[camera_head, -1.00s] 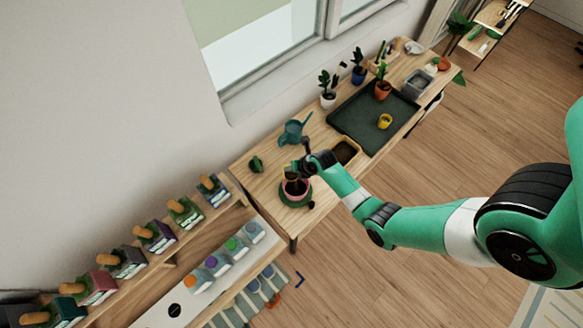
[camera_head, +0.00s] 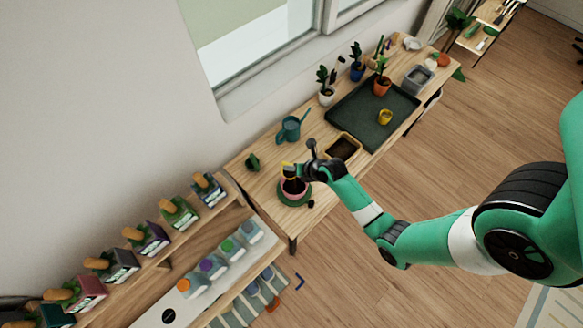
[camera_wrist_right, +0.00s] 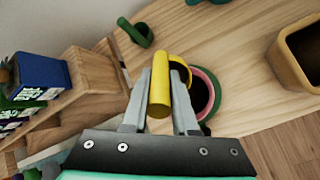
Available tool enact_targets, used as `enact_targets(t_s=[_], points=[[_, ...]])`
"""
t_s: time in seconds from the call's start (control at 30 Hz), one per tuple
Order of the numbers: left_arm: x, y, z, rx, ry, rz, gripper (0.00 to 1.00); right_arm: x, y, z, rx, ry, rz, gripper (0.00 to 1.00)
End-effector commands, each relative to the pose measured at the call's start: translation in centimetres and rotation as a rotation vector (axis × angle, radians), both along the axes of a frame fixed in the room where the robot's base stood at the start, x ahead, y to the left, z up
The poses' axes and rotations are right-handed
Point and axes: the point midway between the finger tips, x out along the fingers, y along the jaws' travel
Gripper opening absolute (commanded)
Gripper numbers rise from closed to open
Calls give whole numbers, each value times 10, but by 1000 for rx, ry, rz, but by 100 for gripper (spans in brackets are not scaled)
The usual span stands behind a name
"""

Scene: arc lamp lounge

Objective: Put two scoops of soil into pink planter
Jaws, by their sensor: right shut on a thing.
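The pink planter (camera_head: 294,192) stands on a green saucer near the left end of the wooden bench. It also shows in the right wrist view (camera_wrist_right: 213,92), partly hidden behind my gripper and the scoop. My right gripper (camera_head: 296,172) is shut on the yellow handle of a scoop (camera_wrist_right: 160,88). The scoop (camera_head: 288,168) is tilted above the planter. Whether soil is in the scoop's bowl cannot be told. Dark soil shows in a wooden bin (camera_head: 355,144) to the planter's right. My left gripper is not in view.
A teal watering can (camera_head: 290,130) and a small green item (camera_head: 253,162) stand near the planter. A dark green tray (camera_head: 350,108) with a yellow pot (camera_head: 385,117) lies beyond the bin. A shelf of bottles is at the lower left.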

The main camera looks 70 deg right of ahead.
Motion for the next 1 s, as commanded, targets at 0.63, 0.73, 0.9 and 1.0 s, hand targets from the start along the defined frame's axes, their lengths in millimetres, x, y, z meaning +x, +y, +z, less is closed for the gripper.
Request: enact_targets(t_s=[0.63,0.73,0.9,1.0], points=[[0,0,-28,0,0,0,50,-9,5,-5,-68,-129,0,0],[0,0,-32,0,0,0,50,-10,5,-6,-75,-143,-1,0],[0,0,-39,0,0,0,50,-12,6,-6,-88,-168,-1,0],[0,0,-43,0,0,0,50,-13,7,-7,-96,-181,0,0]])
